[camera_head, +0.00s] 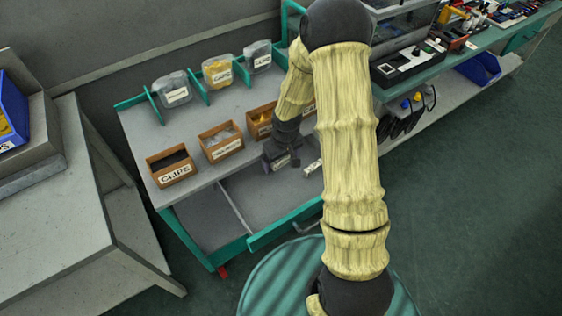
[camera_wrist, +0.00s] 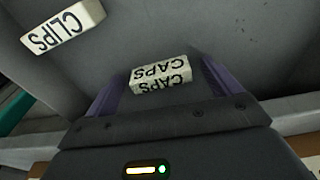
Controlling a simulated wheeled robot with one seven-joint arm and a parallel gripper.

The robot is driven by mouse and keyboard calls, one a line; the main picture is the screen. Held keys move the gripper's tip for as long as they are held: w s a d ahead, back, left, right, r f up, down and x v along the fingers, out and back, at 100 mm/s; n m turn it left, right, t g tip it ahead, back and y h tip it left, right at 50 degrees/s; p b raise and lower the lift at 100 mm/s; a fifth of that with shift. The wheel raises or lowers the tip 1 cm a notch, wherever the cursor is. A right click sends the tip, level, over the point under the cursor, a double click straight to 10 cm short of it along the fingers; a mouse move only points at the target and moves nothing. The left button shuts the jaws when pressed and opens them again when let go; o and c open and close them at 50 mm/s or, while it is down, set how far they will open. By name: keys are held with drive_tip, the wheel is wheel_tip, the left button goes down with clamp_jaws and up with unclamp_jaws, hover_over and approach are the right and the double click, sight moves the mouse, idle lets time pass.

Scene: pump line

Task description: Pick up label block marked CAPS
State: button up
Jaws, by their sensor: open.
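The white label block marked CAPS (camera_wrist: 160,75) lies between the two purple fingers of my gripper (camera_wrist: 158,80) in the wrist view, its lettering upside down. The fingers stand apart on either side, with a visible gap to the block. In the head view my gripper (camera_head: 281,161) is over the cart's lower grey tray, in front of the bins, and the CAPS block is hard to make out there. A second white block marked CLIPS (camera_wrist: 63,27) lies on the grey surface at the upper left of the wrist view.
Brown bins, one labelled CLIPS (camera_head: 171,168) and another in the middle (camera_head: 222,142), line the cart shelf above the tray. A small white block (camera_head: 313,167) lies right of my gripper. A teal rail (camera_head: 285,224) edges the tray. Clear bags (camera_head: 173,90) stand behind.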

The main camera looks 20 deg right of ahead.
idle(0.5)
drive_tip(key=c, duration=1.1)
drive_tip(key=shift+o, duration=0.2)
drive_tip(key=shift+r, duration=0.1)
